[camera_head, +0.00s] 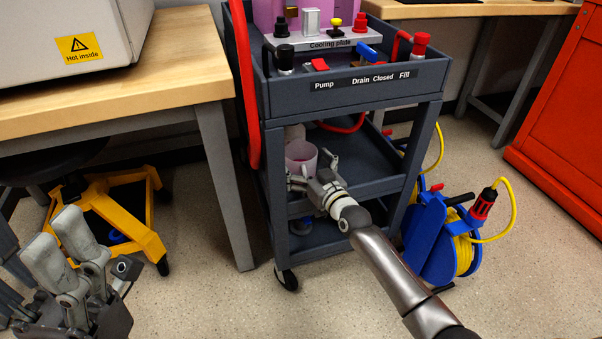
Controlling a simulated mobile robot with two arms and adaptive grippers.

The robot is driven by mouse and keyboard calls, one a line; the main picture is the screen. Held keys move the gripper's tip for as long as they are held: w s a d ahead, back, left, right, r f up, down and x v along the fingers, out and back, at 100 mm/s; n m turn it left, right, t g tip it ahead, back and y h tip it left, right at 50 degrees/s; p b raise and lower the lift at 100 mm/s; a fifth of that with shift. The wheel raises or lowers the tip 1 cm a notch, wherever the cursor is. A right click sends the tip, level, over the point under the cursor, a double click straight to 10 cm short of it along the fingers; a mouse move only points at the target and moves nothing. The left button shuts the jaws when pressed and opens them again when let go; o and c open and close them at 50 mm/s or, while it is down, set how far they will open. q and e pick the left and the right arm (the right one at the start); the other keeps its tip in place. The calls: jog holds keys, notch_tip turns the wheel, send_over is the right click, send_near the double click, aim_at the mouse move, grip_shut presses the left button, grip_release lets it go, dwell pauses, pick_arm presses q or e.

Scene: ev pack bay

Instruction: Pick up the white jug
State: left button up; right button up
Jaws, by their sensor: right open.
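The white jug (301,151) stands on the middle shelf of the grey cart, under the top tray. It looks pale with a pinkish inside, and its lower part is hidden behind my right gripper. My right gripper (309,170) is open at the front of the jug, with one finger toward its left side and one toward its right. I cannot tell whether the fingers touch it. My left gripper (65,236) is at the lower left, well away from the cart, with its two fingers apart and nothing between them.
The grey cart (376,98) has a cooling plate and fittings on top. A red hose (244,85) hangs at its left side. A wooden bench (180,65) stands left, a yellow step stool (130,215) below it. A blue cable reel (430,240) stands right.

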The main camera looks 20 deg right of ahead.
jog(key=c, duration=1.3)
jog(key=shift+r, duration=0.1)
jog(key=shift+c, duration=0.7)
jog(key=shift+r, duration=0.1)
